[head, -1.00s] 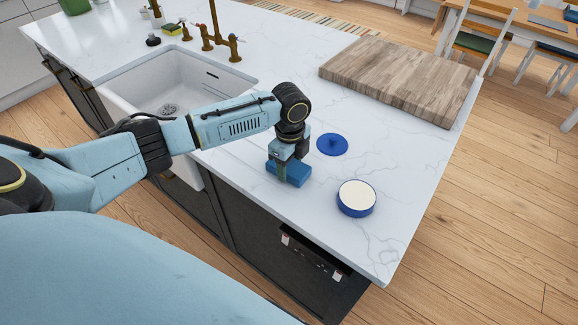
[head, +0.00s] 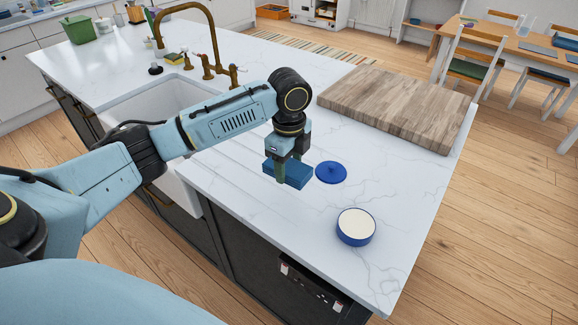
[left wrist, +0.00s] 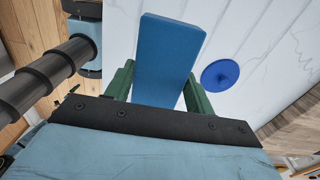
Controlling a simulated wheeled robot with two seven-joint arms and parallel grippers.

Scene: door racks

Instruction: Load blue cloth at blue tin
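The blue cloth (head: 295,176) is a flat, folded-looking slab. My left gripper (head: 289,166) is shut on it and holds it above the white counter, left of the blue lid. In the left wrist view the cloth (left wrist: 169,52) sits between the two green fingers (left wrist: 158,88). The blue tin (head: 356,229) stands open, with a cream inside, near the counter's front right part. Its round blue lid (head: 331,172) lies apart on the counter, and the lid also shows in the left wrist view (left wrist: 220,75). My right gripper is not in view.
A wooden board (head: 398,104) lies at the back right of the white counter (head: 250,213). A sink (head: 165,98) with a brass tap (head: 190,12) is at the left. The counter around the tin is clear.

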